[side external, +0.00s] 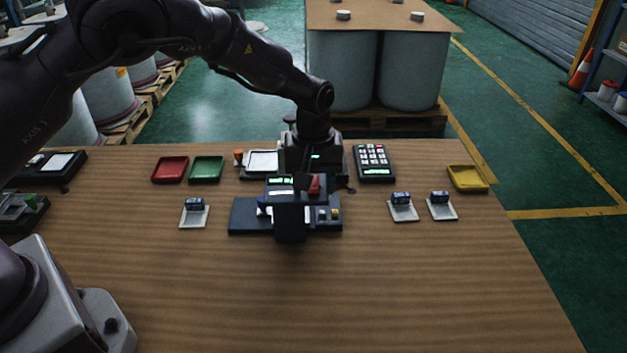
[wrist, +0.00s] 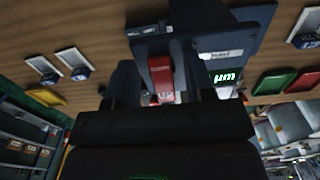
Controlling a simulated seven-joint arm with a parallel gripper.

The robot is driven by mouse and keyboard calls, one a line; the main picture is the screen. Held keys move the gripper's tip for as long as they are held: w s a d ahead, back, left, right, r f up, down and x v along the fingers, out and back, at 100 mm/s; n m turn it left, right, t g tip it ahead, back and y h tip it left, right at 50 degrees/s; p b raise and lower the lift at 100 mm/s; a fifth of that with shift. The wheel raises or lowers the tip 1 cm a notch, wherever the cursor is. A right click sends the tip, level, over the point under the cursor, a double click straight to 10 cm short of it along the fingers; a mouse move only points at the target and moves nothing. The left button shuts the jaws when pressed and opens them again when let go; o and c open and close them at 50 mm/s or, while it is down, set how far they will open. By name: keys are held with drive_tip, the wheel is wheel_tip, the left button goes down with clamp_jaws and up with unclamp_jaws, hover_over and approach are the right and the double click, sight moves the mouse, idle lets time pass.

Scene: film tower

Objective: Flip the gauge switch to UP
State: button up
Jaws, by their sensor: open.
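The gauge is a dark blue-black device on a flat base (side external: 245,216) in the middle of the table, with a lit green display (side external: 280,180). Its red switch (side external: 315,185) sticks up beside the display. In the wrist view the red switch (wrist: 161,76) shows large, with pale lettering at its lower end that seems to read UP. A green-lit "µm" display (wrist: 224,77) is right of it. My gripper (side external: 312,170) is open and low at the gauge, close to the switch, with nothing seen between its fingers. Whether it touches the switch is unclear; the fingertips are partly hidden.
A keypad device (side external: 374,163) stands right of my gripper. Red (side external: 170,169), green (side external: 206,169) and yellow (side external: 467,178) trays lie farther out. Small blue items sit on pale plates (side external: 194,217) either side of the gauge. The front of the table is clear.

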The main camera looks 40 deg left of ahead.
drive_tip(key=shift+c, duration=0.2)
clamp_jaws()
drive_tip(key=shift+w+a+r+g+h, duration=0.1)
drive_tip(key=shift+a+g+h, duration=0.05)
drive_tip(key=shift+g+h, duration=0.25)
drive_tip(key=shift+w+a+r+g+h, duration=0.1)
drive_tip(key=shift+g+h, duration=0.3)
drive_tip(key=shift+w+r+g+h, duration=0.1)
drive_tip(key=shift+r+g+h, duration=0.05)
drive_tip(key=shift+g+h, duration=0.85)
drive_tip(key=shift+o, duration=0.2)
unclamp_jaws()
drive_tip(key=shift+a+r, duration=0.1)
drive_tip(key=v, duration=1.2)
drive_tip(key=shift+r, duration=0.4)
drive_tip(key=shift+w, duration=0.15)
